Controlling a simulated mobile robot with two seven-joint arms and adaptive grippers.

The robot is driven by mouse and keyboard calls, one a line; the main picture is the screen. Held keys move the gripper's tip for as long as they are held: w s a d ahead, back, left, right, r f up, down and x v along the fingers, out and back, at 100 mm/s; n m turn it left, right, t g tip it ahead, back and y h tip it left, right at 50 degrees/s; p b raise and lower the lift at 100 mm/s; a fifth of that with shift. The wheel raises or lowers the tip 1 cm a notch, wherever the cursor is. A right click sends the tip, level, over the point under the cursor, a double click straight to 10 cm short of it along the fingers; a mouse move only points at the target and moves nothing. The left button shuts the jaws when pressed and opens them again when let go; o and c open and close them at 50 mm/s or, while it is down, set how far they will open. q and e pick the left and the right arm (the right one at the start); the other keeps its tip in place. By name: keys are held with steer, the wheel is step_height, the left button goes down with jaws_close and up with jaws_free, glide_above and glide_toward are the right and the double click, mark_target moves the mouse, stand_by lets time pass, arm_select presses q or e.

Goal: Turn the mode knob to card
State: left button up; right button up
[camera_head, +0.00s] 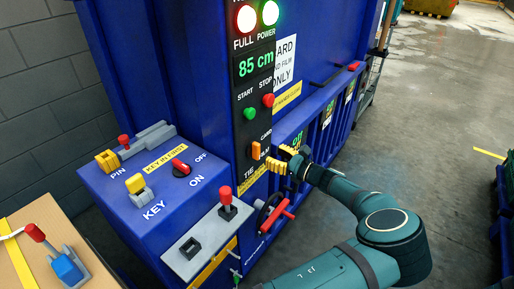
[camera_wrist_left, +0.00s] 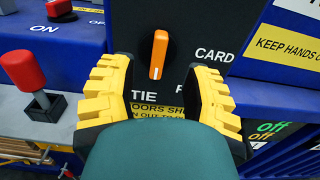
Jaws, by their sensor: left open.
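The mode knob (camera_head: 256,150) is an orange handle on a black round base, on the dark control panel of the blue machine. In the left wrist view the knob (camera_wrist_left: 158,55) stands nearly upright, with a pale mark at its lower end. CARD is printed to its right, TIE at its lower left, and another label at its lower right is partly hidden by a finger. My left gripper (camera_head: 280,158) is open just right of the knob in the head view. In the wrist view its yellow fingers (camera_wrist_left: 160,84) are spread on either side below the knob, apparently not touching it.
Green start (camera_head: 249,113) and red stop (camera_head: 268,100) buttons sit above the knob, under a display reading 85 cm (camera_head: 254,66). A blue key box (camera_head: 150,185) and a red-handled lever (camera_head: 228,198) stand left. A red-handled valve (camera_head: 275,212) is below. Open floor lies right.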

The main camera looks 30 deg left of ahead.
mark_target(259, 149)
arm_select(q)
steer(key=a, duration=0.7)
steer(key=shift+w+a, duration=0.25)
steer(key=shift+w, duration=0.05)
jaws_close()
